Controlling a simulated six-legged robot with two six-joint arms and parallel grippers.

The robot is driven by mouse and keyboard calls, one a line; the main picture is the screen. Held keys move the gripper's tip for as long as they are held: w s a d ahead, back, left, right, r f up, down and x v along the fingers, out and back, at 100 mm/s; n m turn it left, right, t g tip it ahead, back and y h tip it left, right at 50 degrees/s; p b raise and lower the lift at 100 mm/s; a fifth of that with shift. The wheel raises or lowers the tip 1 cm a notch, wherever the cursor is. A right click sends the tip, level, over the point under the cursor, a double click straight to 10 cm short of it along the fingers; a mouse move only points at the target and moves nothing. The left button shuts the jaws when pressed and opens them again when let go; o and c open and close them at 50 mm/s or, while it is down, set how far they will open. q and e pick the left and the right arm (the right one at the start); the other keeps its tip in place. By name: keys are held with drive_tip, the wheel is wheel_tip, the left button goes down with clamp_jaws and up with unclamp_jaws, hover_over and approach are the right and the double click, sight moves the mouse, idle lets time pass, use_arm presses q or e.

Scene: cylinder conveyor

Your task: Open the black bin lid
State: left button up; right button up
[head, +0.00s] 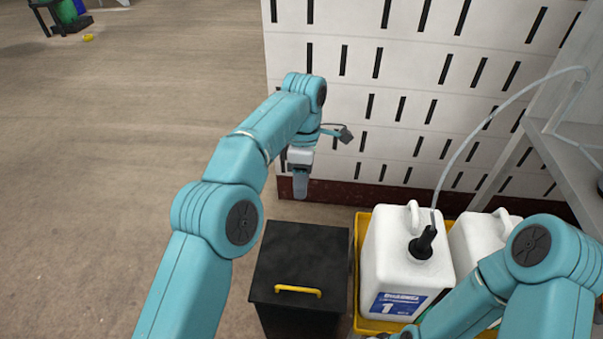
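The black bin (297,322) stands on the floor at the lower middle. Its flat black lid (300,256) lies closed on top, with a yellow handle (298,290) along the near edge. My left gripper (300,190) points down above and beyond the lid's far edge, apart from the handle. Its fingers overlap from this angle, so I cannot tell if they are open. My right arm comes in from the lower right, and its gripper is below the picture's edge.
Right of the bin, a yellow tray (364,222) holds a white jug (400,265) with a hose and a second white jug (474,238). A white slotted wall (400,110) stands behind. A grey frame (545,120) is at the right.

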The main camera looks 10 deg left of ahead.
idle(0.5)
use_arm(q)
drive_tip(key=s+a+f+n+g+p, duration=0.1)
drive_tip(key=s+a+f+g+p, duration=0.15)
drive_tip(key=a, duration=0.55)
drive_tip(key=s+a+f+m+g+h+p, duration=0.1)
drive_tip(key=s+a+f+p, duration=0.15)
drive_tip(key=s+f, duration=0.5)
drive_tip(key=s+d+f+m+t+h+p, duration=0.1)
drive_tip(key=s+d+f+m+t, duration=0.1)
drive_tip(key=s+f+m, duration=0.3)
drive_tip(key=s+d+f+m+t+h+p, duration=0.1)
drive_tip(key=s+d+f+m+t+h, duration=0.1)
drive_tip(key=s+m, duration=0.9)
wheel_tip(320, 180, down, 3)
drive_tip(key=s+d+t, duration=0.1)
drive_tip(key=s+t, duration=0.1)
drive_tip(key=shift+s+f+p, duration=0.2)
drive_tip(key=shift+s+p, duration=0.1)
drive_tip(key=shift+p, duration=0.1)
